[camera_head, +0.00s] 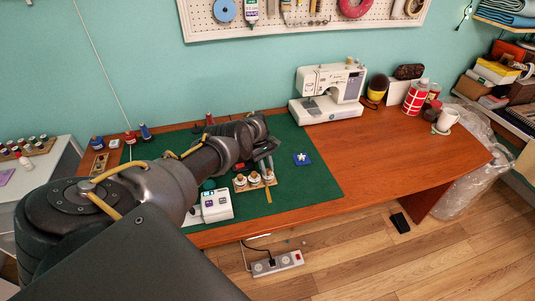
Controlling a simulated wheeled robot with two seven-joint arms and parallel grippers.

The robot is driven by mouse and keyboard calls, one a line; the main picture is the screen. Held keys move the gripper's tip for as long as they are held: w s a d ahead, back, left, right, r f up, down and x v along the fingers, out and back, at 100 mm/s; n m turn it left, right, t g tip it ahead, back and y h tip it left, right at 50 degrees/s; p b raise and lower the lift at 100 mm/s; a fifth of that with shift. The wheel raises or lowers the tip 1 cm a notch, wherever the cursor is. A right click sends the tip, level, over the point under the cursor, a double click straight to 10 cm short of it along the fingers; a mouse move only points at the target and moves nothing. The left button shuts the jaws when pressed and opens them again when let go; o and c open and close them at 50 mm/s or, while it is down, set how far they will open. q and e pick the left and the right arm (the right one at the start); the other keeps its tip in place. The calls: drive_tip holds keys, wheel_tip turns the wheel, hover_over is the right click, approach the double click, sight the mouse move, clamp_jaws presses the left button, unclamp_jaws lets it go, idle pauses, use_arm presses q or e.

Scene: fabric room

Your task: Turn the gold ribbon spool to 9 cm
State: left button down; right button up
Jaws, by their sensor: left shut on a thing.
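A small wooden rack (241,188) with three pale spools stands on the green mat, near the table's front edge. A gold ribbon tail (269,196) hangs from its right-hand spool, the gold ribbon spool (268,176). My left arm reaches in from the left, over the mat. My left gripper (267,168) points down at the right end of the rack and is shut on the gold ribbon spool. Its fingers partly hide the spool's top. The ribbon's exact length cannot be read at this size. My right gripper is not in view.
A white device with a small display (216,206) stands left of the rack. A blue patch with a white star (302,158) lies to its right. A sewing machine (330,92) stands behind. The table's right side (400,160) is mostly clear.

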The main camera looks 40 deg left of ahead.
use_arm(q)
drive_tip(key=shift+s+d+f+n+t+p, duration=0.1)
drive_tip(key=shift+n+t+p, duration=0.15)
drive_tip(key=shift+n+p, duration=0.4)
drive_tip(key=shift+s+n+t+p, duration=0.15)
drive_tip(key=shift+n+t+p, duration=0.25)
drive_tip(key=shift+n, duration=0.4)
drive_tip(key=shift+s+d+f+n+t+p, duration=0.1)
drive_tip(key=shift+n+t+p, duration=0.05)
drive_tip(key=shift+n+p, duration=0.55)
drive_tip(key=c, duration=1.2)
unclamp_jaws()
drive_tip(key=shift+a+r, duration=0.1)
drive_tip(key=shift+c, duration=0.2)
drive_tip(key=shift+w, duration=0.1)
drive_tip(key=shift+a+r, duration=0.1)
drive_tip(key=shift+r, duration=0.05)
drive_tip(key=p+v, duration=0.3)
drive_tip(key=v, duration=0.7)
drive_tip(key=shift+r+p, duration=0.2)
drive_tip(key=shift+p, duration=0.2)
drive_tip(key=shift+a, duration=0.15)
